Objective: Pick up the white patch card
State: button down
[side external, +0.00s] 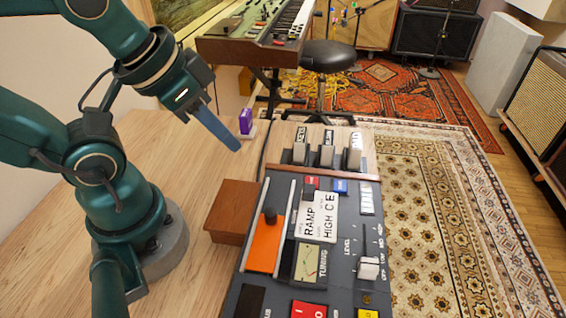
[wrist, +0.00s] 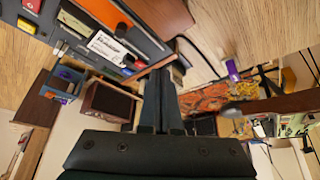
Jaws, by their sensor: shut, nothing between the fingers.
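The orange plate (side external: 265,247) has a dark raised knob. A brown wooden block (side external: 232,203) stands left of the panel. Several labelled levers (side external: 328,153) rise at its far end. A purple object (side external: 245,121) stands near my fingers. The table (side external: 185,150) left of the panel is mostly bare.

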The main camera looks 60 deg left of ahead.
jog(key=c, duration=0.6)
grip_release()
jog(key=shift+c, duration=0.2)
